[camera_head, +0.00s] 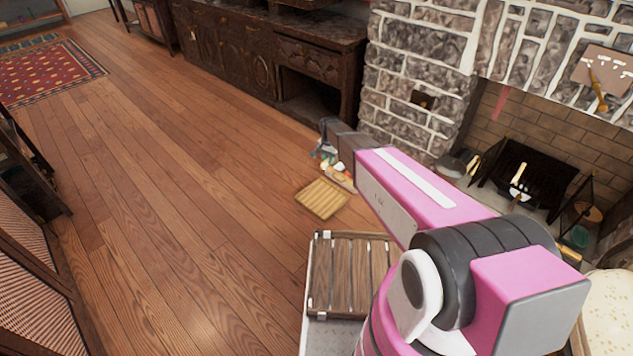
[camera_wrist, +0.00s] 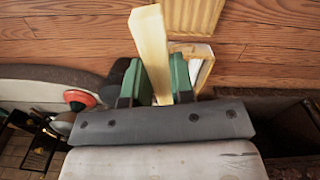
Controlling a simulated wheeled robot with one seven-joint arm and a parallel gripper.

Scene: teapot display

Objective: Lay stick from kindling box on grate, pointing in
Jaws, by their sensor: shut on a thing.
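My gripper (camera_wrist: 155,85) has green fingers and is shut on a pale wooden stick (camera_wrist: 152,45), which juts out beyond the fingertips in the wrist view. In the head view my gripper (camera_head: 326,152) is beside the hearth, small and partly hidden by my wrist. A pale-rimmed box (camera_wrist: 206,66), perhaps the kindling box, shows just behind the fingers; its contents are mostly hidden. The black grate (camera_head: 538,178) stands in the fireplace at the right, well away from my gripper. A pale stick-like piece (camera_head: 519,173) shows at the grate.
A ribbed wooden board (camera_head: 322,199) lies on the floor near my gripper. A slatted crate (camera_head: 348,275) is nearer. A fire screen (camera_head: 580,203) stands right of the grate. A dark cabinet (camera_head: 262,60) lines the back.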

